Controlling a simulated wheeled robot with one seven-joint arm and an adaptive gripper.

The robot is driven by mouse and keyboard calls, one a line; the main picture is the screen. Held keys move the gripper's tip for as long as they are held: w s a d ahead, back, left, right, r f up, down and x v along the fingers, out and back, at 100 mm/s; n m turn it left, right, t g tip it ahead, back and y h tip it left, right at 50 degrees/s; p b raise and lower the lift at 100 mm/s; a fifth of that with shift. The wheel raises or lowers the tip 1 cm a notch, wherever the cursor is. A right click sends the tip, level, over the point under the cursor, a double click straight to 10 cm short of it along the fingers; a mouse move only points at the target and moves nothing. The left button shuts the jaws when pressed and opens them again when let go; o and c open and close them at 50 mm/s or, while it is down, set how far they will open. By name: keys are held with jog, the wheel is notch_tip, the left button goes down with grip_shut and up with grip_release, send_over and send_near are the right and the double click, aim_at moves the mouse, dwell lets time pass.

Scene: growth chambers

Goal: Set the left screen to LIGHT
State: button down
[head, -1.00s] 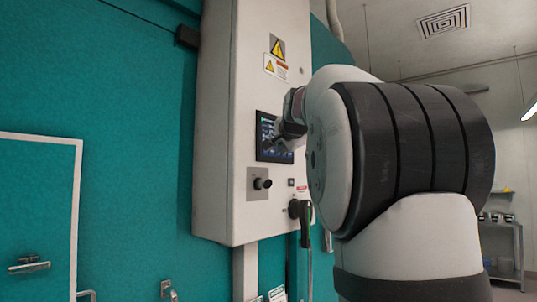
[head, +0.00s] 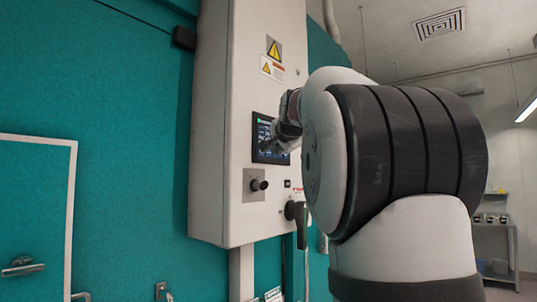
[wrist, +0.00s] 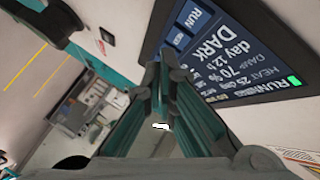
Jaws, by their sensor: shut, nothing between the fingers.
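A dark touch screen (head: 266,132) is set in the front of a white control cabinet (head: 222,120). It is the only screen in view. In the wrist view the screen (wrist: 236,50) appears tilted, with a green mark by RUNNING, lines for heat, damp and day, the large word DARK, and a blue RUN button (wrist: 196,19) with a second button beside it. My gripper (wrist: 163,72) is shut and empty, its fingertips close to the screen's edge. Whether they touch it I cannot tell. In the head view my gripper (head: 278,138) covers part of the screen.
Below the screen are a black knob (head: 259,185) and a dark handle (head: 300,222). Warning labels (head: 272,58) sit above it. A teal wall with a white-framed door (head: 38,215) stands left. A shelf (head: 497,240) is far right.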

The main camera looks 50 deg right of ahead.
jog(key=shift+w, duration=0.1)
jog(key=shift+w, duration=0.35)
jog(key=shift+w+a, duration=0.1)
jog(key=shift+w, duration=0.2)
dwell(0.8)
dwell(0.4)
jog(key=shift+s, duration=0.75)
jog(key=s, duration=0.1)
jog(key=s+p, duration=0.1)
jog(key=s, duration=0.3)
jog(key=shift+d, duration=0.25)
dwell(2.2)
